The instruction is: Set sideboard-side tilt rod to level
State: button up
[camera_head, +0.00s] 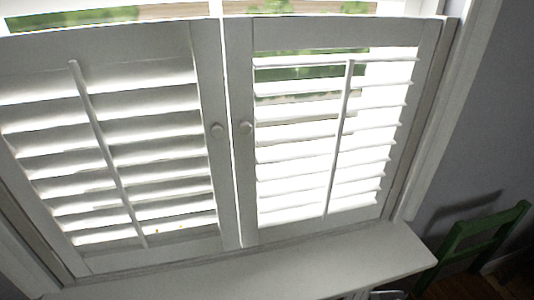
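Two white shutter panels fill the window. The left panel (200,60) has a long tilt rod (104,150) running down its slats, and those slats (165,132) look tilted, with narrow bright gaps between them. The right panel (240,190) has its own tilt rod (340,130). Its slats (290,162) look close to level, with wide bright gaps and greenery showing through the upper ones. No sideboard shows, so I cannot tell which rod is on its side. My gripper is not in view.
A white sill or ledge (300,270) runs below. A green chair (470,240) stands at the lower right by the grey wall (480,120). Small grey items at the bottom edge are unclear.

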aim_at(73, 66)
jog(key=j+u, duration=0.15)
jog(key=u, duration=0.35)
jog(key=i+j+u, duration=0.1)
jog(key=u, duration=0.4)
jog(key=j+u, duration=0.1)
jog(key=u, duration=0.35)
jog(key=i, duration=0.1)
